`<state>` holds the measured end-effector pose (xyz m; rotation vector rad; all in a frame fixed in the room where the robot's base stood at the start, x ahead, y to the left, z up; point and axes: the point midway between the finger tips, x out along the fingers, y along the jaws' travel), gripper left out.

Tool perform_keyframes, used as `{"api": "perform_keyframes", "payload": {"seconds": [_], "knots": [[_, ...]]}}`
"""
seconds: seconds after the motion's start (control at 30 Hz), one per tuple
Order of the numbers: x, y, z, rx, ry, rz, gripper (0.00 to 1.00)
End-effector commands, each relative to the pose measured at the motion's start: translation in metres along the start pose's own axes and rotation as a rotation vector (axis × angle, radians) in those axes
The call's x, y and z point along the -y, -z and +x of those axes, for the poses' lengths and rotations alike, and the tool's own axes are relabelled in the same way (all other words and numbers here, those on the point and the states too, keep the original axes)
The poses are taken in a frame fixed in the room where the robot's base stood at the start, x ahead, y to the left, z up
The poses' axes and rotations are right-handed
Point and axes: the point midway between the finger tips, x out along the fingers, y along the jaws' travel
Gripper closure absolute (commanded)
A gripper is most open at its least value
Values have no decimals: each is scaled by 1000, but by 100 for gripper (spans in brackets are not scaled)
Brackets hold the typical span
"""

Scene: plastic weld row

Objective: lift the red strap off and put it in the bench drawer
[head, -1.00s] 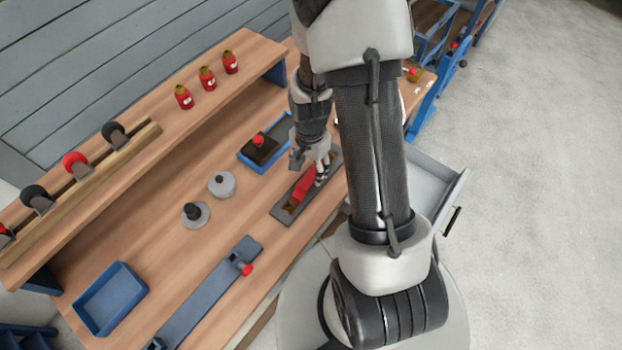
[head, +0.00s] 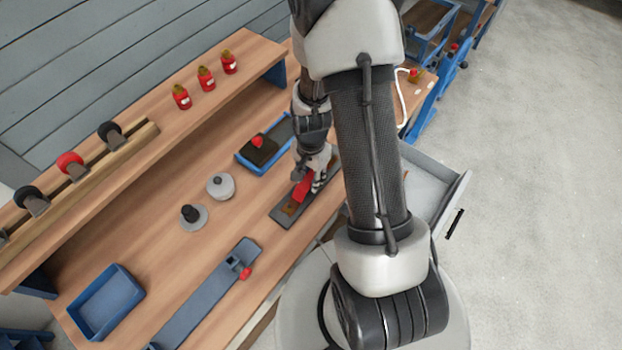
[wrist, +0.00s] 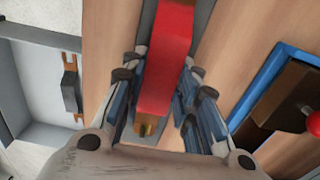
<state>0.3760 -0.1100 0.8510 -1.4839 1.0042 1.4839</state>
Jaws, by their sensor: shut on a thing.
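The red strap (head: 302,189) is at the long dark grey fixture (head: 284,220) on the bench. My gripper (head: 316,182) is over the fixture and shut on the strap, with fingers on both sides of it. In the wrist view the strap (wrist: 168,60) runs between the fingers of my gripper (wrist: 163,88). A brown patch shows on the fixture beside the strap's near end. I cannot tell whether the strap is fully clear of the fixture. The bench drawer (head: 455,200) is pulled open at the right, partly behind my arm; its grey inside (wrist: 30,75) shows in the wrist view.
A blue tray with a dark block and red knob (head: 258,143) is close behind the gripper. Two round knobbed pieces (head: 220,186) stand left of the fixture. A blue-grey rail (head: 205,293) and an empty blue tray (head: 107,304) are nearer. Red bottles (head: 206,78) line the shelf.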

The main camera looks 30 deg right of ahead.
Motion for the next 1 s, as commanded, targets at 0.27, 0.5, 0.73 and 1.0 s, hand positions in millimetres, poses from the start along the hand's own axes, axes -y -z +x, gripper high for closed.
{"api": "perform_keyframes", "payload": {"seconds": [0.27,0.5,0.73,1.0], "knots": [[0,0,0,0,0,0,97],[0,0,-3,-1,1,0,97],[1,1,-29,-3,3,0,97],[1,1,-102,-4,5,0,97]]}}
